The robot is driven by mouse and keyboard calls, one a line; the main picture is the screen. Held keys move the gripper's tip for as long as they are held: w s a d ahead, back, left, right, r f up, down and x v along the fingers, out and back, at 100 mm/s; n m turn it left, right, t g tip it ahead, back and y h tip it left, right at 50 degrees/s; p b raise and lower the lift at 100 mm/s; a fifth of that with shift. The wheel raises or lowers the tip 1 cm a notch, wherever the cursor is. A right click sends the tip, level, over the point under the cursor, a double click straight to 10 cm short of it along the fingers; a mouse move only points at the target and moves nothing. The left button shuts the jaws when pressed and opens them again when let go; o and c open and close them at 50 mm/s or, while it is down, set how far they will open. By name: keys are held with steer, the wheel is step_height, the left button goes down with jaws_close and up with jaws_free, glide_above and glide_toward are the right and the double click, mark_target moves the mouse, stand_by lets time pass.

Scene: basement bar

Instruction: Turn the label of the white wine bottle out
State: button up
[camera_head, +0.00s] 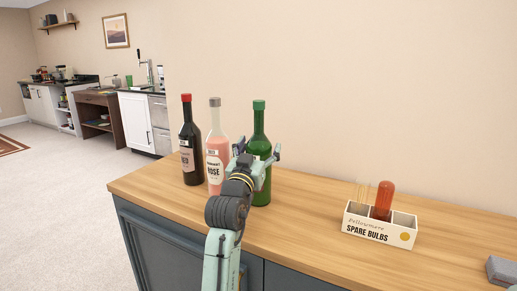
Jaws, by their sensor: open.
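Three bottles stand upright on the wooden counter. The dark one with a red cap (191,140) has a label reading RED, and the pink one with a grey cap (214,130) has a label reading ROSE. The green bottle with a green cap (259,122) stands to their right; by the other two labels it seems to be the white wine. No readable label shows on it. My gripper (257,151) is open at the green bottle, with one finger on each side of it. My arm hides part of its body, and I cannot tell whether the fingers touch the glass.
The pink bottle stands close to the left of my gripper. A grey block (502,270) lies at the right edge. The counter (310,215) is clear between the green bottle and the box.

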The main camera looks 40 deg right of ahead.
steer(key=r+v, duration=0.2)
steer(key=v, duration=0.9)
steer(key=shift+s+a+r+b, duration=0.25)
steer(key=shift+a+r+b, duration=0.1)
steer(key=shift+a, duration=0.05)
